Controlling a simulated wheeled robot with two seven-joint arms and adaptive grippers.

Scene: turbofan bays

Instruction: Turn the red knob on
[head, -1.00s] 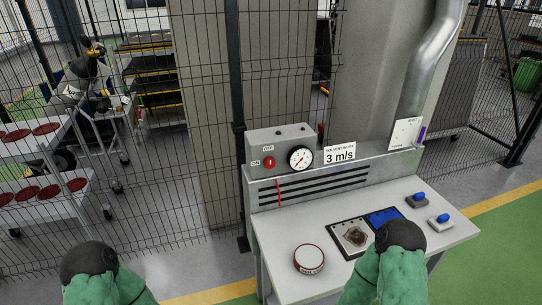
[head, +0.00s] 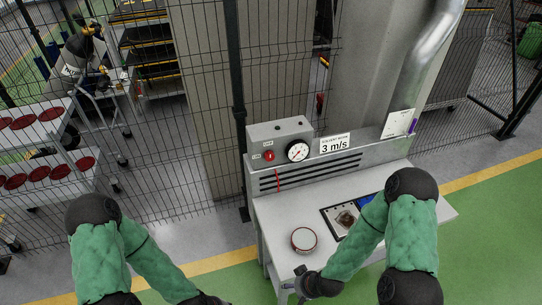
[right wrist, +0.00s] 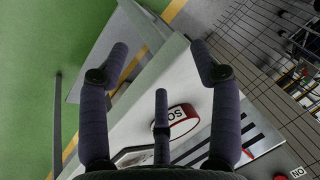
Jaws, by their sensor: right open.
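The red knob (head: 268,156) is on the front of a grey control box (head: 280,133) at the back of the bench, beside a small label. In the right wrist view, a bit of red at the bottom edge near an "ON" label (right wrist: 297,173) may be the knob. My right gripper (head: 295,284) is low at the front left of the bench, well short of the knob. The right wrist view shows its fingers (right wrist: 159,50) spread, with nothing between them. My left gripper (head: 208,299) is at the bottom edge, partly cut off; its fingers are unclear.
A round white tin with a red rim (head: 304,240) stands on the bench (head: 275,214) between my right gripper and the box. A round gauge (head: 298,152) is right of the knob. A "3 m/s" sign (head: 335,144) stands further right. A mesh fence (head: 170,190) is behind.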

